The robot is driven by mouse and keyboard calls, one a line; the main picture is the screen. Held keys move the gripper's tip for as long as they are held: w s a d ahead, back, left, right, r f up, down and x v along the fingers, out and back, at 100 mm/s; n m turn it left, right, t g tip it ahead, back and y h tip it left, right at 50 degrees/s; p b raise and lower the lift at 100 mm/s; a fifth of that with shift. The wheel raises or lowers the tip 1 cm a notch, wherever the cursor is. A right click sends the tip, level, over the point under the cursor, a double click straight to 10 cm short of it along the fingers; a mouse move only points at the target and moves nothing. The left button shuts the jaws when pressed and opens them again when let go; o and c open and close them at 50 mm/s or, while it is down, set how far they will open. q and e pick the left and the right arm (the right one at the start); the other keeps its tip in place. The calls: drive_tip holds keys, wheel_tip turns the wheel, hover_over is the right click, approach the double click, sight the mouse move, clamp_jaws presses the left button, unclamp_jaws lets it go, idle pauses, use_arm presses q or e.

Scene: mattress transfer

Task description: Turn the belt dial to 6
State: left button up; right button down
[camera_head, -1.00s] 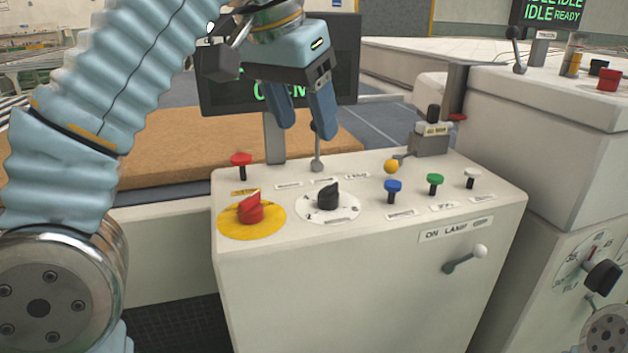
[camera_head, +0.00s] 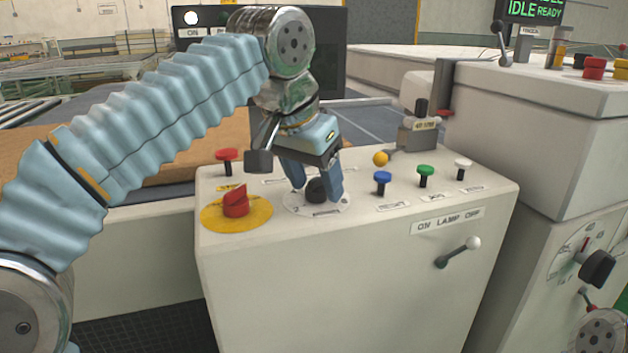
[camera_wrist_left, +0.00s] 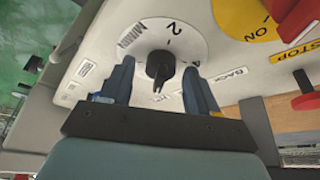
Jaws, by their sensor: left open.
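The dial with a black knob (camera_head: 316,189) sits on a round white numbered plate (camera_head: 292,206) on top of the pale console. My left gripper (camera_head: 317,194) points down over it, open, with one finger on each side of the knob. In the left wrist view the knob (camera_wrist_left: 160,65) stands between the two spread fingers (camera_wrist_left: 158,70), with gaps visible on both sides. A "2" shows on the plate (camera_wrist_left: 150,27) there; other marks are partly hidden by the fingers, and I cannot read the setting. My right gripper is not in view.
A red switch on a yellow disc (camera_head: 234,205) and a red button (camera_head: 227,155) are left of the dial.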

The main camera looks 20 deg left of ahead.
use_arm(q)
drive_tip(key=shift+c, duration=0.4)
drive_tip(key=c, duration=0.9)
drive_tip(key=shift+r+n+y+p, duration=0.2)
drive_tip(key=shift+n+y+p, duration=0.1)
drive_tip(key=shift+n+p, duration=0.5)
drive_tip(key=shift+f+n+y, duration=0.15)
drive_tip(key=shift+n+y, duration=0.15)
drive_tip(key=shift+n, duration=0.4)
drive_tip(key=o, duration=1)
